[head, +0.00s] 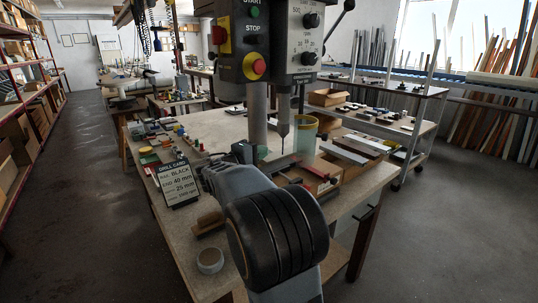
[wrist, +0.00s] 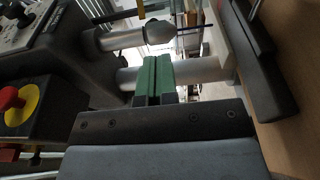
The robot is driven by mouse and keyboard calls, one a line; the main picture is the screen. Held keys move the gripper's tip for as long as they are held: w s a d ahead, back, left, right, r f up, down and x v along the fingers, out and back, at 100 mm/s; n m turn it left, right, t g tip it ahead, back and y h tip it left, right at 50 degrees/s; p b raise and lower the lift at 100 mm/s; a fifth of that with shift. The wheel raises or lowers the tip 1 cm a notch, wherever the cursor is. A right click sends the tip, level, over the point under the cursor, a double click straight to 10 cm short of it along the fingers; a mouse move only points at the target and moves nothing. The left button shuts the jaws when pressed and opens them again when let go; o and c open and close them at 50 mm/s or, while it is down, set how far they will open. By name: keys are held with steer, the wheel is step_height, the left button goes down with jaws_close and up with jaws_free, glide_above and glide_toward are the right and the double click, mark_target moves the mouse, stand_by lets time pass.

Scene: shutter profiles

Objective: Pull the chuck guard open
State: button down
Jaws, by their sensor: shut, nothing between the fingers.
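The drill press has a dark control head (head: 268,40) with a silver column below it. The drill bit (head: 284,130) points down over the table. In the wrist view I cannot make the guard out clearly. My gripper (wrist: 158,62) has green finger pads pressed together with nothing between them. It is in front of a silver column, below the press head. In the head view my arm hides most of the gripper.
The wooden workbench (head: 215,250) holds a drill card (head: 177,183), a tape roll (head: 210,259), a brush and small parts. A red clamp and box are right of my arm. A red stop button (head: 259,67) is on the press head. A trolley (head: 400,115) stands behind right.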

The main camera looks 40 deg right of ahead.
mark_target(310, 140)
steer(key=s+d+p, duration=0.1)
steer(key=d+p, duration=0.1)
steer(key=d, duration=0.9)
steer(key=shift+s+d, duration=0.2)
steer(key=shift+s, duration=0.1)
